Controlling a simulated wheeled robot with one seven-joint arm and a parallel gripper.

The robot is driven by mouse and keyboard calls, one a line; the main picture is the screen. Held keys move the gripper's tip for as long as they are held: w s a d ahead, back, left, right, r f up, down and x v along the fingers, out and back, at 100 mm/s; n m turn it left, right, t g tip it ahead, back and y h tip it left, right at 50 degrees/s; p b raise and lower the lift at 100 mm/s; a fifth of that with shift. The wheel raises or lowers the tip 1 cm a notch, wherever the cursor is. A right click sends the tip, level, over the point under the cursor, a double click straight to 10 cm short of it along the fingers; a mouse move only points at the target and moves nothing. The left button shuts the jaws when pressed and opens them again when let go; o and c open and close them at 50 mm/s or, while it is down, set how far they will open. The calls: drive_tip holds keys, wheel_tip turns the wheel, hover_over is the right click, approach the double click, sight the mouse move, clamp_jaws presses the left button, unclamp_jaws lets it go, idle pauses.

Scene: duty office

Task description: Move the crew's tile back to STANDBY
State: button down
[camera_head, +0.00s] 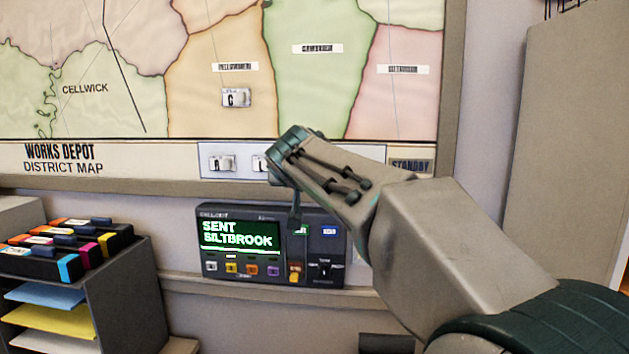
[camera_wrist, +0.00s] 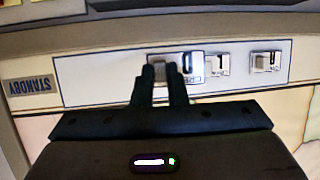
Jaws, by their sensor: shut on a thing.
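My gripper (camera_wrist: 162,72) is shut on a small tile (camera_wrist: 190,64) with a dark character and "CREW" lettering, seen upside down in the wrist view. The tile is over the white STANDBY strip (camera_wrist: 105,84); I cannot tell whether it touches it. The STANDBY label (camera_wrist: 32,86) lies at the strip's left end in the wrist view and at its right end in the head view (camera_head: 411,166). Two other tiles (camera_wrist: 215,63) (camera_wrist: 267,62) are on the strip, beside the held one.
A tile marked C (camera_head: 236,97) is on the orange district of the wall map (camera_head: 218,45). Below the strip stands a console (camera_head: 240,272) with a green-lit screen reading "SENT" and a place name. A paper rack (camera_head: 115,295) stands at the lower left.

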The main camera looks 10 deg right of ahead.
drive_tip(key=w+d+m+h+p, duration=0.1)
drive_tip(key=w+d+p, duration=0.3)
drive_tip(key=w, duration=0.2)
drive_tip(key=shift+w+d+r+h, duration=0.3)
drive_tip(key=shift+w+d+r, duration=0.05)
drive_tip(key=shift+r, duration=0.1)
drive_tip(key=shift+w+d+g, duration=0.1)
drive_tip(key=shift+w+g, duration=0.05)
drive_tip(key=shift+g, duration=0.15)
idle(1.8)
drive_tip(key=c, duration=1.4)
unclamp_jaws()
drive_tip(key=shift+r, duration=0.1)
drive_tip(key=shift+o, duration=0.2)
